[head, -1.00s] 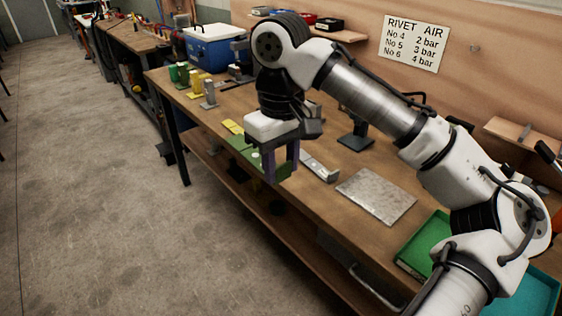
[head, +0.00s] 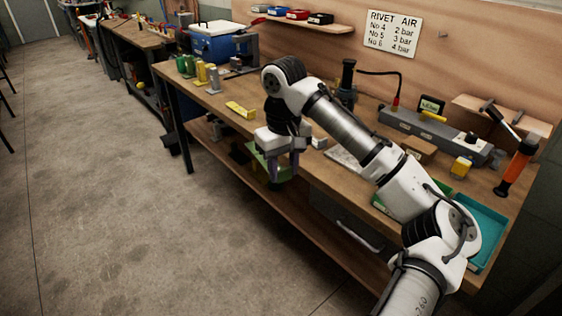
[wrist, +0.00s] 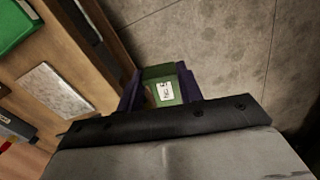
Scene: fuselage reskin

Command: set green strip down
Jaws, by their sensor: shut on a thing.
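My gripper (head: 284,167) has purple fingers pointing down at the bench's front edge. It is shut on the green strip (head: 257,160), which shows on both sides of the fingers. In the wrist view the green strip (wrist: 163,76) sits between the two fingers, with a small white label whose print is hard to read. Floor shows around and beyond it there, with the bench edge to its left. The strip's middle is partly hidden by the fingers in the head view.
The wooden bench (head: 222,98) carries a yellow strip (head: 240,109) left of my gripper. A grey plate (head: 343,158), partly behind my arm, and a teal tray (head: 488,240) lie to the right.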

